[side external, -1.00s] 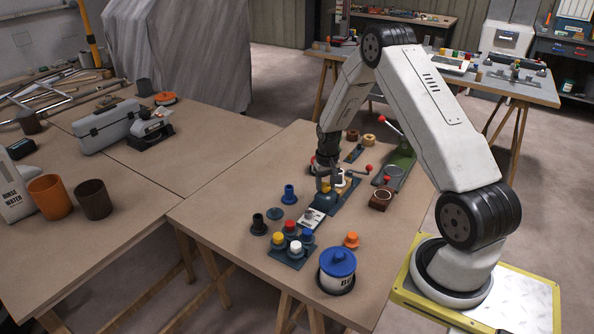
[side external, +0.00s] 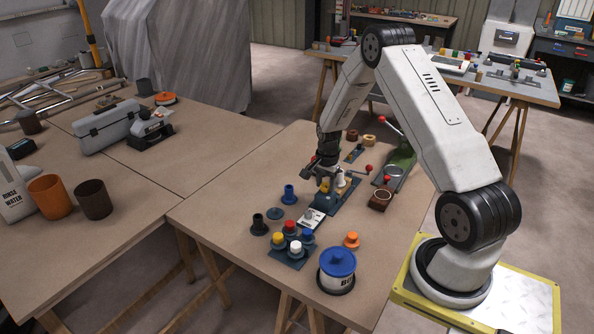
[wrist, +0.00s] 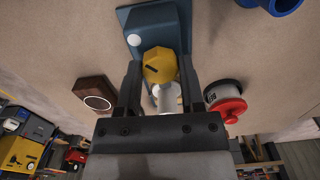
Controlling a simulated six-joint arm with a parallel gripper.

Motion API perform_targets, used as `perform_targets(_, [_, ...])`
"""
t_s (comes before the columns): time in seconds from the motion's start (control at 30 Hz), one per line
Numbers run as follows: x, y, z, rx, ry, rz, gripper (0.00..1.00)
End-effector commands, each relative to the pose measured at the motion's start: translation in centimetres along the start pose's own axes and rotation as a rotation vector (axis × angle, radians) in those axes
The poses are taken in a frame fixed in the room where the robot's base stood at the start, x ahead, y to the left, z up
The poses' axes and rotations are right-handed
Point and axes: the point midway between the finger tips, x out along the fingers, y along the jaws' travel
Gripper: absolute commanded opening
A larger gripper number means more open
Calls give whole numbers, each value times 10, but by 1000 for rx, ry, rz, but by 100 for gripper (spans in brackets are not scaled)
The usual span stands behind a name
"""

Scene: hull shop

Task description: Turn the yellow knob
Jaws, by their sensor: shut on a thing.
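In the wrist view the yellow knob (wrist: 160,62) sits between my two fingertips, with a dark slot mark on its face. It is on a blue-grey base (wrist: 150,22) that has a white round spot. My gripper (side external: 323,184) is shut on the knob; in the wrist view its dark fingers stand on both sides of it. In the side view the knob (side external: 325,188) is small and partly hidden by my gripper, above the blue-grey base (side external: 322,205).
Blue (side external: 289,194) and black (side external: 259,227) parts stand left of the base. Several coloured knobs on a block (side external: 285,252), a blue-lidded jar (side external: 337,277) and an orange part (side external: 351,240) stand in front. A brown block (side external: 380,203) is at right.

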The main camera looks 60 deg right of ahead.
Motion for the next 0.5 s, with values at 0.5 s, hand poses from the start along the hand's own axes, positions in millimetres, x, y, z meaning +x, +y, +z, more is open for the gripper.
perform_targets(0.5, [0, 0, 0, 232, -1, 1, 0])
